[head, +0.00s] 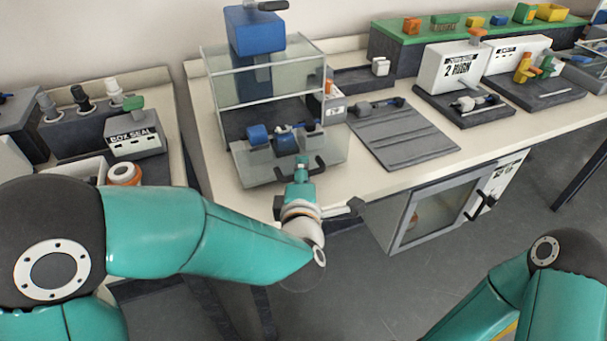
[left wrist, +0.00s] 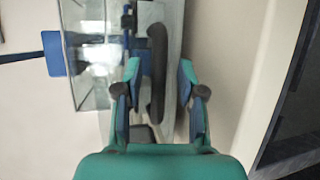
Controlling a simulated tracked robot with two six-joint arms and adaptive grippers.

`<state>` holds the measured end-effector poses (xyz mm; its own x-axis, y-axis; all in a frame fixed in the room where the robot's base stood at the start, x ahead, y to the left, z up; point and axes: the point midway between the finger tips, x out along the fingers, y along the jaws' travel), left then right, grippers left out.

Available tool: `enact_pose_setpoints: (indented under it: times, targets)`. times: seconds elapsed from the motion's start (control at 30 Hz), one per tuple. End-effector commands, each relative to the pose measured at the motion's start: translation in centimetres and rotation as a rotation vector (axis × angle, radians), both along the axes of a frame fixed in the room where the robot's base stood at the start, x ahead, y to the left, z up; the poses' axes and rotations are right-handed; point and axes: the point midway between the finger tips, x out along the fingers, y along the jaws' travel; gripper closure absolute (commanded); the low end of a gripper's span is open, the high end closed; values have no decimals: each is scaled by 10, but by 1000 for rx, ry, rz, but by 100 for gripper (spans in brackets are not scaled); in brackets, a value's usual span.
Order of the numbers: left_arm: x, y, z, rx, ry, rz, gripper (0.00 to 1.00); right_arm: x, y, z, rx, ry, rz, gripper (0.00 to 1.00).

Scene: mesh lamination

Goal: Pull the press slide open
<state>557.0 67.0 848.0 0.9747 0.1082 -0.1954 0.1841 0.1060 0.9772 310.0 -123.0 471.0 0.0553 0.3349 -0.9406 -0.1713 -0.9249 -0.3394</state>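The press (head: 264,85) is a clear-walled case with a blue block (head: 255,30) on top. Its slide (head: 262,175) is a pale tray sticking out at the front with blue parts (head: 260,135) on it. A black bar handle (head: 320,166) is on the slide's front edge. My left gripper (head: 302,163) is at the handle. In the left wrist view, its fingers (left wrist: 159,75) are open, one on each side of the handle (left wrist: 157,95), with a gap visible on both sides. My right gripper is out of view; only part of that arm shows.
A grey ribbed mat (head: 405,140) lies right of the press on the pale bench. A box seal unit (head: 135,138) stands on the left bench. A cabinet (head: 430,210) with a dark handle is under the bench. The floor in front is clear.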

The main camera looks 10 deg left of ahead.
Motion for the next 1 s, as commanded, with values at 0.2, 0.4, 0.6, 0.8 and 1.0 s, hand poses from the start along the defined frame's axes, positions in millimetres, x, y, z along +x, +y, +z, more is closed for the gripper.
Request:
enact_pose_setpoints:
  times: [0.2, 0.4, 0.6, 0.8, 1.0]
  targets:
    - [-23, -4, 5, 0, -2, -4, 61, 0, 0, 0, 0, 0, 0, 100]
    - [-63, -8, 13, 1, -1, -6, 61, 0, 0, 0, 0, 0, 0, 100]
    - [-97, -12, 19, -1, -2, -5, 61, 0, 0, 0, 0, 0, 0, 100]
    - [-114, -13, 21, 0, 1, -2, 61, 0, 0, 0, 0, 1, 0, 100]
    - [-116, -12, 22, 1, 2, 1, 61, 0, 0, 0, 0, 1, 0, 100]
